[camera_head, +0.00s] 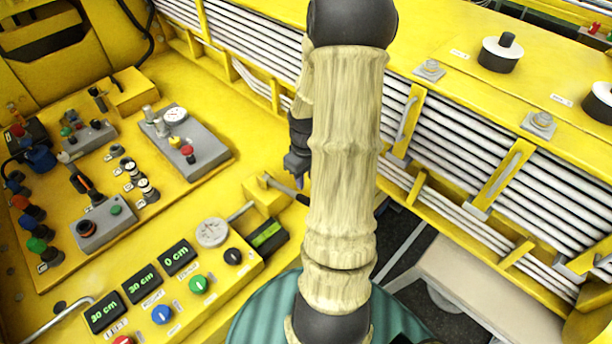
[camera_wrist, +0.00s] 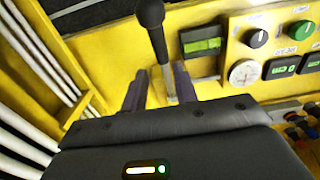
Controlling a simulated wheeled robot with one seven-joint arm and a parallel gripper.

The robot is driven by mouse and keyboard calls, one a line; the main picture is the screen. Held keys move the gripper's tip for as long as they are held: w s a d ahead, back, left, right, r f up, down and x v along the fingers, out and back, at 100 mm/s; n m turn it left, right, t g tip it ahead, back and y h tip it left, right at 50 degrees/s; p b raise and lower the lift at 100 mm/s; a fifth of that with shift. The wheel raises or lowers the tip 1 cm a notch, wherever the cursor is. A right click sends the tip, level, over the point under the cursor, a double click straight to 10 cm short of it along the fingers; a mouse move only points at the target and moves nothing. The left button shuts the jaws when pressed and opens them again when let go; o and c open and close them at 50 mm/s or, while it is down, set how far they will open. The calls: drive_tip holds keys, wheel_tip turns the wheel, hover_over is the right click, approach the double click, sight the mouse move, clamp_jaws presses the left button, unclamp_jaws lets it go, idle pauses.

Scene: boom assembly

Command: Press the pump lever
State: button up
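My gripper (camera_wrist: 160,72) is open, one finger on each side of the rod with gaps showing. Whether either finger touches the lever cannot be told. In the head view the lever (camera_head: 283,188) sticks out rightward from a yellow block (camera_head: 264,197). Its outer end is hidden behind my arm. My gripper (camera_head: 298,160) shows partly above it, left of my arm.
A round gauge (camera_head: 212,232) and a green-lit display (camera_head: 268,235) sit beside the lever. A panel with knobs and number displays (camera_head: 142,284) is in front. Grey control boxes (camera_head: 186,143) stand at left. A yellow rail with white hoses (camera_head: 455,130) runs along the right.

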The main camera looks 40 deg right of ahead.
drive_tip(key=shift+r, duration=0.15)
clamp_jaws()
wheel_tip(320, 180, up, 7)
drive_tip(key=w+d+n+g+y+b, duration=0.1)
drive_tip(key=w+n+y+b, duration=0.1)
drive_tip(key=n+b, duration=1)
drive_tip(key=shift+w+r+n+g, duration=0.15)
drive_tip(key=shift+n+g, duration=0.25)
drive_tip(key=shift+n, duration=3)
